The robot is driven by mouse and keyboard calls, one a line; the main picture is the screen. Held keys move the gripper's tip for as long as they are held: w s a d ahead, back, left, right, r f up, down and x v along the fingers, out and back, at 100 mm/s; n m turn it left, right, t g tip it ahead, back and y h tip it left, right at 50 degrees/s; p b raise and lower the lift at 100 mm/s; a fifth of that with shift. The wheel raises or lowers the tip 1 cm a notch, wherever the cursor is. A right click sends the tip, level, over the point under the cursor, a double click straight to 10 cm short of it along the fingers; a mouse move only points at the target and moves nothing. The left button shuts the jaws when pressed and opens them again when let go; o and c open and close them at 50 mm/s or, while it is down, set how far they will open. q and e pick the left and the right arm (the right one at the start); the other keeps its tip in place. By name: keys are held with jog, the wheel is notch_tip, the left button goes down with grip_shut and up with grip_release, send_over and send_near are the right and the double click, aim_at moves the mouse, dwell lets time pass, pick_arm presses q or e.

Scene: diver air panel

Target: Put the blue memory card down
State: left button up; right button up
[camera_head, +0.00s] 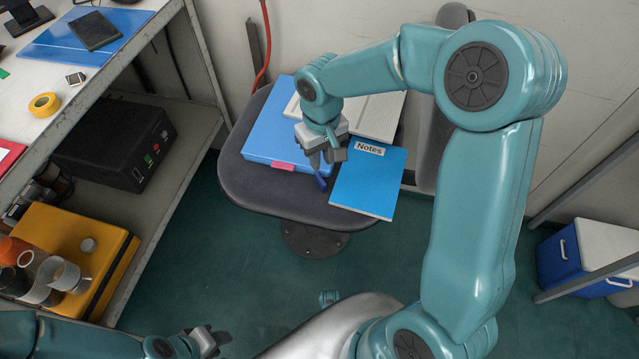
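My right gripper (324,165) reaches in over the grey chair seat and points down. A small blue piece, which looks like the blue memory card (321,183), shows at its fingertips; the gripper appears shut on it. The card is by the left edge of the blue Notes booklet (367,184), over the seat's front part. I cannot tell whether it touches the seat. My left gripper (217,341) is low at the bottom of the view, over the floor and away from the chair. Its fingers are too small to judge.
The chair seat (238,178) also bears a blue folder (262,131) with a pink tab and a lined paper pad (376,113). A workbench (128,62) with a yellow tape roll (44,104) stands left. A blue cooler (562,262) is at right.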

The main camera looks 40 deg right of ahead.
aim_at(322, 180)
jog(key=f, duration=0.2)
jog(key=f+b, duration=0.1)
jog(key=f, duration=0.1)
jog(key=f+b, duration=0.1)
jog(key=f, duration=0.2)
jog(key=shift+s+a, duration=0.2)
jog(key=shift+s, duration=0.15)
grip_shut()
